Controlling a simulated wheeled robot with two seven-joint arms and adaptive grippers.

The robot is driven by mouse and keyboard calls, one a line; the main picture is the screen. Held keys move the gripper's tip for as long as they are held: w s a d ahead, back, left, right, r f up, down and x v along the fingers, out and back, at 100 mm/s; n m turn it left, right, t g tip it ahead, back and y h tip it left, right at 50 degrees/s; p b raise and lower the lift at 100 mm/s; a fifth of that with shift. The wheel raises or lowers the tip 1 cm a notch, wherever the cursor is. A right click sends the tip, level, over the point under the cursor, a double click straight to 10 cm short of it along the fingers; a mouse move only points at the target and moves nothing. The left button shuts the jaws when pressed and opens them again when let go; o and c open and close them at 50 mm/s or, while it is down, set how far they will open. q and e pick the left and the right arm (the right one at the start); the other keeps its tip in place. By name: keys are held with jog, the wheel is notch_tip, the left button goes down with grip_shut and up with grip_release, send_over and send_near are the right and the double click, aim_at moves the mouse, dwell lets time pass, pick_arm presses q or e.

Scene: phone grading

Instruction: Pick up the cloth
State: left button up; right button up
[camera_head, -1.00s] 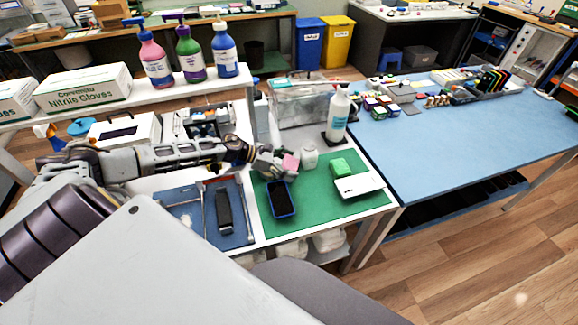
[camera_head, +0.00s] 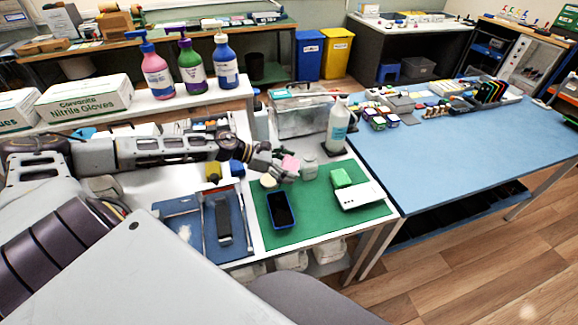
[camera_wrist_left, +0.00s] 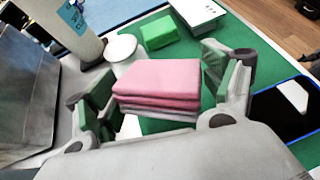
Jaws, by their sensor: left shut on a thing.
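The cloth (camera_head: 290,163) is a pink, folded stack; in the left wrist view (camera_wrist_left: 158,85) its layers show from the side. My left gripper (camera_head: 283,166) is shut on it, with a green-padded finger on either side in the left wrist view. The cloth appears held above the back edge of the green mat (camera_head: 320,218), close to a small white jar (camera_head: 309,169). The cloth's underside is hidden. My right gripper is not in view.
A dark phone (camera_head: 281,209) lies on the mat in front of the gripper. A green block (camera_head: 341,178) and a white box (camera_head: 360,196) lie to the right. A white bottle (camera_head: 338,125) stands behind. A blue tray (camera_head: 184,228) is at the left.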

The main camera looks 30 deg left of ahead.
pick_arm(q)
jog(key=shift+s+d, duration=0.65)
jog(key=shift+s, duration=0.35)
jog(key=s+d+p, duration=0.2)
jog(key=s, duration=0.1)
jog(key=s+d+p, duration=0.2)
jog(key=s, duration=0.2)
jog(key=s+d+p, duration=0.2)
jog(key=s+p, duration=0.1)
jog(key=shift+s+d, duration=0.25)
jog(key=shift+d, duration=0.1)
jog(key=shift+s+d+p, duration=0.35)
jog(key=shift+s+d, duration=0.05)
jog(key=shift+s, duration=0.25)
jog(key=shift+s+d, duration=0.45)
jog(key=shift+s, duration=0.2)
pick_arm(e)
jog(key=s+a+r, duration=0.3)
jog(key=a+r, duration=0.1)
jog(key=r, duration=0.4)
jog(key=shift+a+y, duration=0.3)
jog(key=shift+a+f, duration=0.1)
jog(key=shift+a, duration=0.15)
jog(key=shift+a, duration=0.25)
